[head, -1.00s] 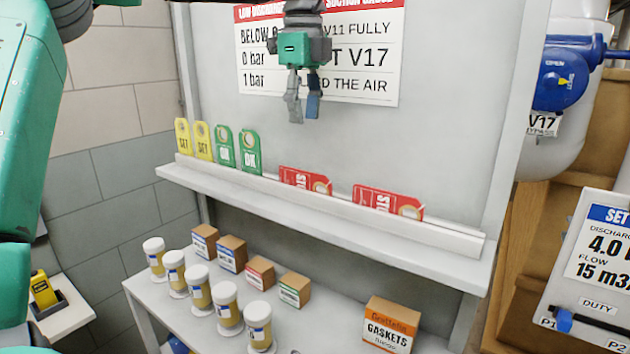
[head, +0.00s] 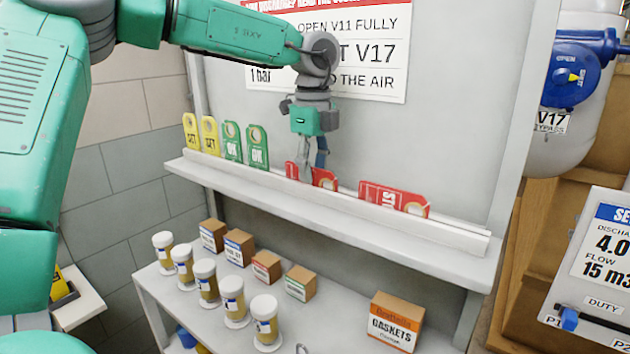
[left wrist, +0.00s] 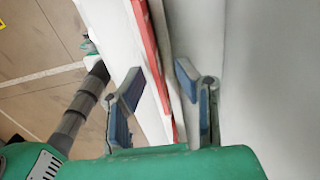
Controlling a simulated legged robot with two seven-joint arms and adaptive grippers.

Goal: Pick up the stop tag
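Two red stop tags lie on their sides in the slot of the white shelf. The left one (head: 325,179) is partly hidden by my left gripper (head: 313,168); the right one (head: 394,198) is clear of it. My left gripper points down at the left red tag with its fingers apart. In the left wrist view, a red tag edge (left wrist: 150,50) runs between the two open fingers (left wrist: 158,88), with a gap visible on either side. I see no clear contact. My right gripper is out of view.
Yellow tags (head: 209,134) and green OK tags (head: 257,147) stand upright left of the red ones. The shelf's raised front lip (head: 400,224) runs before them. Jars (head: 206,283) and boxes (head: 397,320) stand below. A sign (head: 375,50) is on the panel behind.

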